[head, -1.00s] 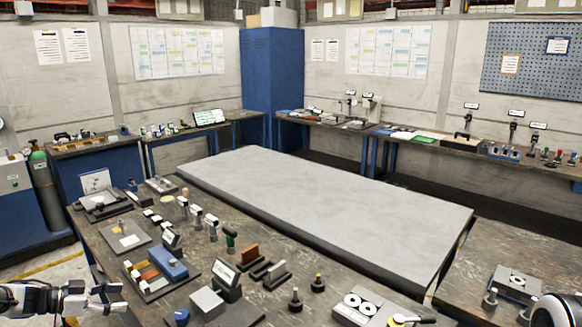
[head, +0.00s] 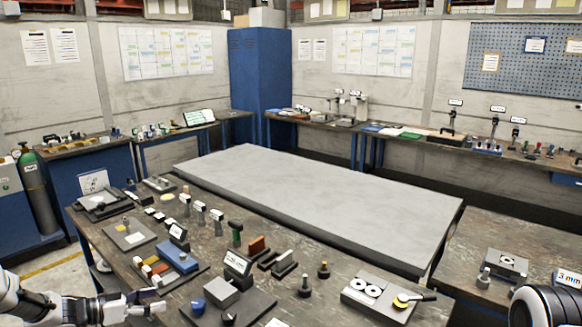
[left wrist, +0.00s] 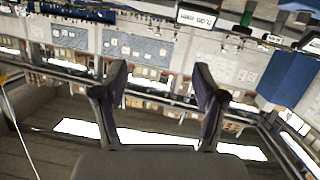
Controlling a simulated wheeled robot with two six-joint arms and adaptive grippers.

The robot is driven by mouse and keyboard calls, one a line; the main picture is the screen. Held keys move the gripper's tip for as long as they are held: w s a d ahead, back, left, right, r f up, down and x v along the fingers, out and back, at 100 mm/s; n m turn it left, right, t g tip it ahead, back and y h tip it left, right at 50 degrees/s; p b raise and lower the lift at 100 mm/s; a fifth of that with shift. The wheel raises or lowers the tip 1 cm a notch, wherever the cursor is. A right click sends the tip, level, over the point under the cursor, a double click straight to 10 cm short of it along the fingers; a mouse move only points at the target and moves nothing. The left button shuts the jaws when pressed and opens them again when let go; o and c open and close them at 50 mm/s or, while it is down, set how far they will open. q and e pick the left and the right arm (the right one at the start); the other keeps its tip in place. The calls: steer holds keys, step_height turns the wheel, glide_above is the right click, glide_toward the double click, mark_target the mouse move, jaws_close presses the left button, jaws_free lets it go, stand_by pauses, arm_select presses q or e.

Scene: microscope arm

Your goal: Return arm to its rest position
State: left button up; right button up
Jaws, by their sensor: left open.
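My left gripper (head: 146,309) is low at the left in the head view, by the front edge of the dark workbench. In the left wrist view its two fingers (left wrist: 157,88) stand apart with nothing between them. On the far bench against the back wall, small upright stands (head: 350,104) show; they are too small to tell whether one is a microscope arm. My left gripper is far from them and touches nothing that I can see. My right gripper is not in view; a dark, rounded part of my right arm shows at the bottom right.
The near workbench (head: 200,240) holds several blocks, labelled stands and a blue box (head: 177,257). A large bare grey table (head: 320,205) fills the middle. A blue cabinet (head: 257,80) stands in the back corner.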

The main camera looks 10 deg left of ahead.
arm_select(q)
steer(key=s+d+f+n+g+y, duration=0.25)
steer(key=s+d+f, duration=0.35)
steer(key=d, duration=0.5)
steer(key=s+d+f+n+g+y, duration=0.2)
steer(key=s+d+f+n, duration=0.15)
steer(key=d+f, duration=0.65)
steer(key=s+d+f+g+y, duration=0.1)
steer(key=s+f+g+y, duration=0.15)
steer(key=s, duration=0.95)
steer(key=s+d+f+g+y, duration=0.15)
steer(key=s+g, duration=0.25)
steer(key=s, duration=0.8)
step_height(320, 180, down, 9)
steer(key=s+b, duration=0.1)
steer(key=b, duration=0.9)
steer(key=shift+s+a+g+y, duration=0.2)
steer(key=shift+s+g+y, duration=0.15)
steer(key=shift+y, duration=0.1)
